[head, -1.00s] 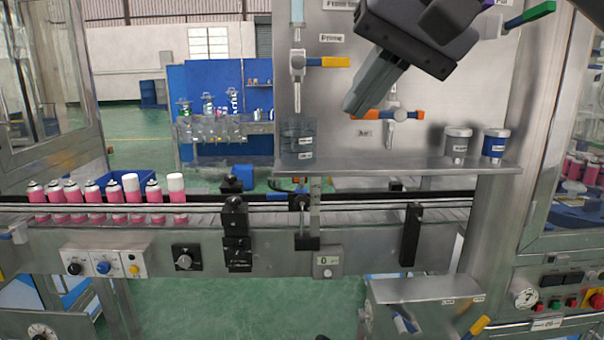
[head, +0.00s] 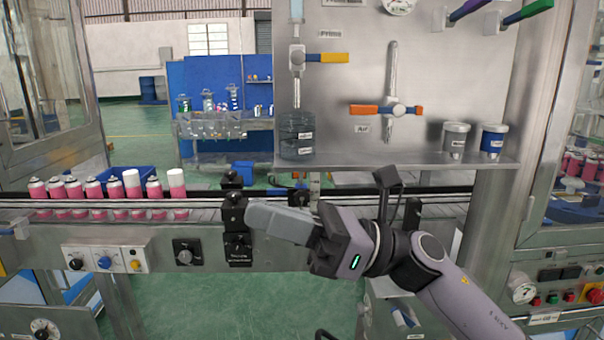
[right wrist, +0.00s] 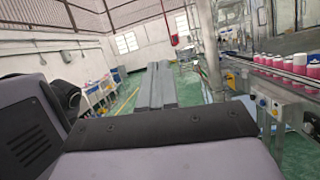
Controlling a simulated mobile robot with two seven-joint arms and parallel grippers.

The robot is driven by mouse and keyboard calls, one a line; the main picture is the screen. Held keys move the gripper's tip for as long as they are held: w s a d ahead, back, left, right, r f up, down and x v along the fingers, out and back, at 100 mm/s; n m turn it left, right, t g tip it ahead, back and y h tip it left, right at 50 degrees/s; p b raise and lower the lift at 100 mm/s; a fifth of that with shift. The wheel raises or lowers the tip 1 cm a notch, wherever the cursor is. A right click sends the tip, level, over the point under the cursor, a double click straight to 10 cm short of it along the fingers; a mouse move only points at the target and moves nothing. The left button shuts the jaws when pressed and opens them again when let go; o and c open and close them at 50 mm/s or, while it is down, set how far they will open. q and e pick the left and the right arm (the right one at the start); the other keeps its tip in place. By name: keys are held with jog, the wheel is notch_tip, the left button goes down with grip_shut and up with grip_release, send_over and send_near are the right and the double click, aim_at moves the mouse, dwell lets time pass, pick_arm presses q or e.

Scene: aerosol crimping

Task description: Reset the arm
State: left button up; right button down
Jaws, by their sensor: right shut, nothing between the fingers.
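My right gripper (head: 255,217) is shut and empty. In the head view its arm comes in from the lower right, and the fingers point left in front of the conveyor rail, near the black block (head: 234,212). In the right wrist view the two grey fingers (right wrist: 158,88) lie together, pointing away over the green floor. My left gripper does not show in either view.
Pink cans (head: 95,190) with white tops stand in a row on the conveyor (head: 120,215) at the left. Valves with an orange handle (head: 398,110) and a yellow handle (head: 334,58) sit on the back panel. Two small pots (head: 455,140) and a clear container (head: 296,135) stand on the shelf (head: 390,160).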

jog(key=w+d+f+m+t+h, duration=0.2)
jog(key=d+f+m+t+h, duration=0.45)
jog(key=f+m+t, duration=0.8)
jog(key=w+d+f+m+t+h, duration=0.3)
jog(key=d+f+m+t+h, duration=0.45)
jog(key=m, duration=1.45)
jog(key=s+d+f+m+g+h, duration=0.2)
jog(key=s+d+f+m+g, duration=0.1)
jog(key=s+f, duration=0.3)
jog(key=s+d+f+m+g+h, duration=0.2)
jog(key=s+f+m, duration=0.4)
jog(key=f, duration=0.5)
jog(key=s+d+f+m+g+h, duration=0.2)
jog(key=s+d+f+m+g, duration=0.2)
jog(key=s+f, duration=0.3)
notch_tip(320, 180, down, 2)
jog(key=shift+s+d+f+m+g, duration=0.15)
jog(key=shift+d+m+g, duration=0.2)
jog(key=shift+m+g, duration=0.4)
